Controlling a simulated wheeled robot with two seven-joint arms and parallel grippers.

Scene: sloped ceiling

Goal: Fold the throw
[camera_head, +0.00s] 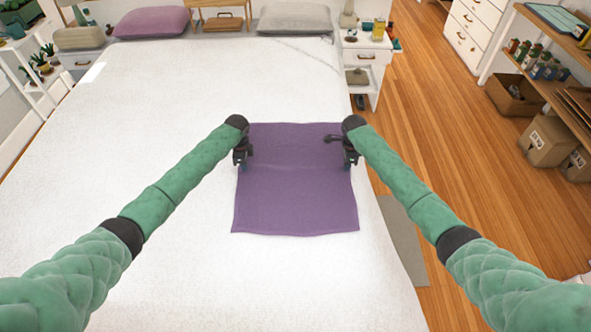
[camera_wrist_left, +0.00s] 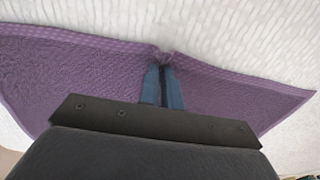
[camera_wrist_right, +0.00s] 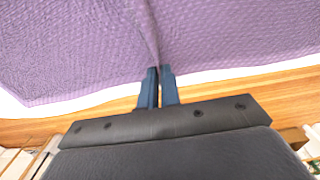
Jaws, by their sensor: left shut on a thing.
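The purple throw (camera_head: 296,195) lies spread on the white bed, roughly square, its near edge flat toward me. My left gripper (camera_head: 241,163) is at its left edge. In the left wrist view its blue fingers (camera_wrist_left: 163,85) are shut on the throw (camera_wrist_left: 85,75), pinching a small fold at the edge. My right gripper (camera_head: 347,160) is at the throw's right edge. In the right wrist view its fingers (camera_wrist_right: 158,85) are close together with a crease of the throw (camera_wrist_right: 90,50) running into them. The cloth directly under both grippers is partly hidden.
The white bed (camera_head: 150,130) has wide free room left of the throw. A purple pillow (camera_head: 152,22) and a pale pillow (camera_head: 295,18) lie at its far end. A white nightstand (camera_head: 366,62) stands beyond the right edge, by the wooden floor (camera_head: 440,130).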

